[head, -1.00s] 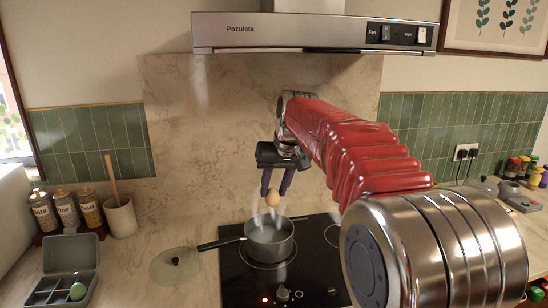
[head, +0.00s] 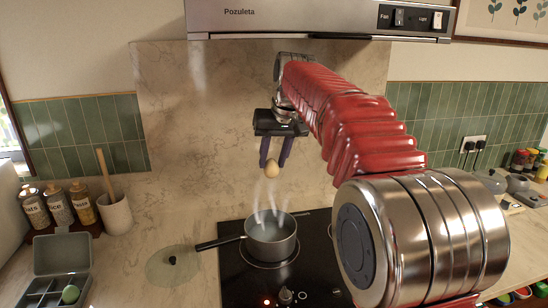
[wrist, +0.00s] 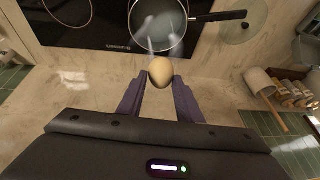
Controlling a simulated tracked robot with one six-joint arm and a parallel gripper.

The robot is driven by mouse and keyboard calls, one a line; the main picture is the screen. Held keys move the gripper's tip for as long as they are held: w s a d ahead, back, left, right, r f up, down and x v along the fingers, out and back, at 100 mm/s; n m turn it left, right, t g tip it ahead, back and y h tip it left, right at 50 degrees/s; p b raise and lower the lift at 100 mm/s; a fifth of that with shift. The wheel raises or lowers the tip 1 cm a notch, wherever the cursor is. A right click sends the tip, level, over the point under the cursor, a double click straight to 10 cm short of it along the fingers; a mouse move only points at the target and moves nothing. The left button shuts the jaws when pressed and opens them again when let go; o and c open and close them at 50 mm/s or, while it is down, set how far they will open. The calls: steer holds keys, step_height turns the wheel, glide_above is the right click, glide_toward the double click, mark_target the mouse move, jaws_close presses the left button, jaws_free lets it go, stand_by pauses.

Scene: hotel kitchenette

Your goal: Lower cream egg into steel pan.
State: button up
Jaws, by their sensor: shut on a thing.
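The cream egg (head: 271,170) is held between the tips of my gripper (head: 274,160), which points down above the steaming pan. The egg also shows in the wrist view (wrist: 160,71) between the two dark fingers. The steel pan (head: 270,241) stands on the black hob with its dark handle (head: 220,243) pointing left. It holds water, and steam rises from it. The egg is clear of the pan, well above its rim. In the wrist view the pan (wrist: 163,45) lies just beyond the egg.
A glass lid (head: 172,266) lies on the counter left of the hob (head: 305,262). The range hood (head: 310,20) is overhead.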

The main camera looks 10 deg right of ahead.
step_height(320, 180, down, 10)
steer(key=shift+r, duration=0.15)
stand_by(0.4)
steer(key=shift+w+a, duration=0.1)
steer(key=shift+w, duration=0.2)
stand_by(1.1)
step_height(320, 180, down, 9)
stand_by(2.2)
steer(key=shift+f, duration=1.3)
stand_by(1.7)
